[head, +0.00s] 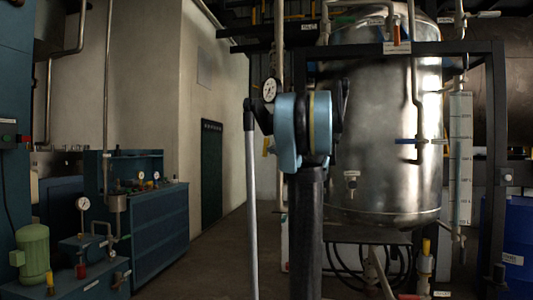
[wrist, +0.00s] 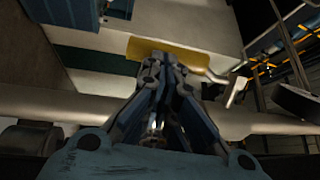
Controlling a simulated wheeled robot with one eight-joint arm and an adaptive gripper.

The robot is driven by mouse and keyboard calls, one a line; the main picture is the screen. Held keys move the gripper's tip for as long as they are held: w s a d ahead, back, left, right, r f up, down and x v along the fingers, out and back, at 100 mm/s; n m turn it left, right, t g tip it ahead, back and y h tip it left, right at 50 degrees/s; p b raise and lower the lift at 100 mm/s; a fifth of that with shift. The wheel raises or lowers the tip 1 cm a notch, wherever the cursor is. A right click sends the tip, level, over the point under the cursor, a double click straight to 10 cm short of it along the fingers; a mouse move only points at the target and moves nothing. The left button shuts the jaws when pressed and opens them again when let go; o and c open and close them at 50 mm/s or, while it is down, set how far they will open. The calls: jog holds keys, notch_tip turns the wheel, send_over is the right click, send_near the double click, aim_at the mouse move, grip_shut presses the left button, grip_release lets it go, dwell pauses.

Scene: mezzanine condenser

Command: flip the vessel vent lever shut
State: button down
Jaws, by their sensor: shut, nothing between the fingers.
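The steel vessel (head: 385,190) stands right of centre in the head view, inside a dark frame. Several handles show near it: an orange one (head: 397,35) upright at its top, a blue one (head: 412,141) lying level across its front, and a pale one (head: 487,14) at the upper right. I cannot tell which is the vent lever. In the wrist view my gripper (wrist: 161,58) is shut and empty. A yellow flat piece (wrist: 190,50) lies behind its fingertips, joined to a pale bent rod; contact cannot be told. My arm hides the gripper in the head view.
A dark frame post (head: 495,130) and a sight gauge (head: 460,160) stand right of the vessel. A blue drum (head: 520,235) is at the far right. A blue skid (head: 150,225) with a green motor (head: 34,255) is at left. Floor (head: 215,255) between is clear.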

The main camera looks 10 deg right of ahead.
jog(key=shift+w+a+f, duration=0.1)
jog(key=shift+w+a, duration=0.15)
jog(key=shift+w, duration=0.55)
jog(key=s+d+f, duration=0.5)
jog(key=s+d, duration=0.2)
jog(key=s, duration=0.3)
jog(key=shift+s+d+f, duration=0.15)
jog(key=shift+s+f, duration=0.05)
jog(key=shift+s, duration=0.1)
jog(key=shift+s+r+n+t+y, duration=0.1)
jog(key=shift+s+n+t+y, duration=0.05)
jog(key=shift+t+y, duration=0.35)
jog(key=shift+s+r+n+t+y, duration=0.15)
jog(key=shift+t+y, duration=0.15)
jog(key=shift+t, duration=0.3)
jog(key=shift+f, duration=0.1)
